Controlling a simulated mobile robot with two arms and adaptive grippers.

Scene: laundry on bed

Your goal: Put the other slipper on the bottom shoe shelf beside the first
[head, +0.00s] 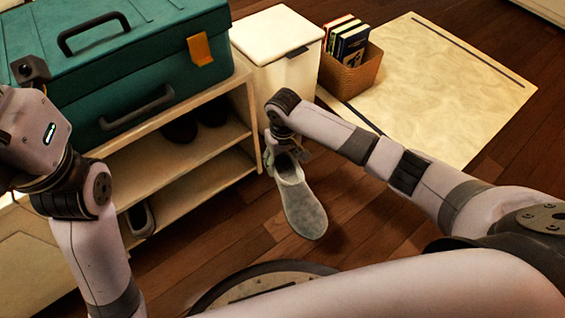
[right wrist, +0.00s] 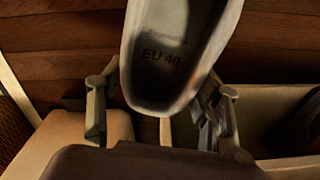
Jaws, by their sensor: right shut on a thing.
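A light grey slipper (head: 305,205) hangs toe-down over the floor, just right of the shoe shelf (head: 205,190). My right gripper (head: 279,152) is shut on its upper end. In the right wrist view the slipper (right wrist: 170,65), its insole marked "EU 40", sits between the two fingers (right wrist: 160,115). Another pale shoe with a dark opening, seemingly the first slipper (head: 140,217), lies at the left of the bottom shelf, partly hidden by my left arm. My left gripper is not visible; only its arm and wrist show at the left.
Dark shoes (head: 180,130) stand on the upper shelf. A teal case (head: 130,60) lies on the unit's top. A white bin (head: 278,50) and a book basket (head: 350,65) stand behind. The bottom shelf's right part looks clear.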

